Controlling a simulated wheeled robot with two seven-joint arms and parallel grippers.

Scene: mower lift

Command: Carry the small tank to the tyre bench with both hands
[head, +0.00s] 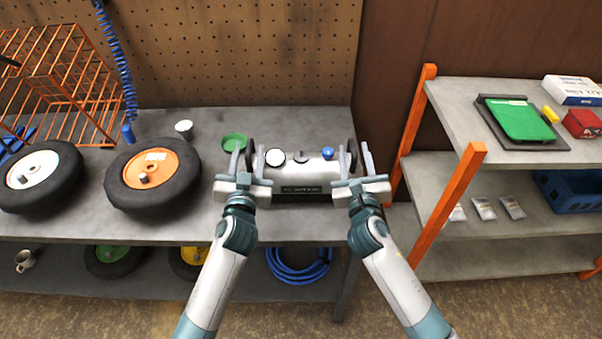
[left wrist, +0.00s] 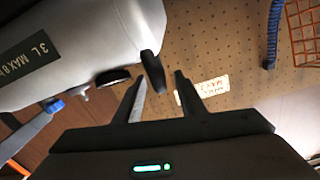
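The small tank (head: 303,175) is a silver cylinder with a dark label, a gauge and a blue knob on top, and a black grip at each end. It is at the right part of the grey bench (head: 100,222); I cannot tell whether it touches the top. My left gripper (head: 247,160) is at its left end, fingers apart on both sides of the black grip (left wrist: 153,78), with a gap in the left wrist view (left wrist: 162,85). The tank's label side shows there too (left wrist: 70,45). My right gripper (head: 356,160) is at the right end, fingers apart around the other grip.
Two tyres, one with a white hub (head: 38,178) and one orange (head: 152,174), lie on the bench left of the tank. A green bowl (head: 234,142) stands close behind my left gripper. An orange-post shelf (head: 447,205) stands close on the right. Pegboard (head: 240,50) is behind.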

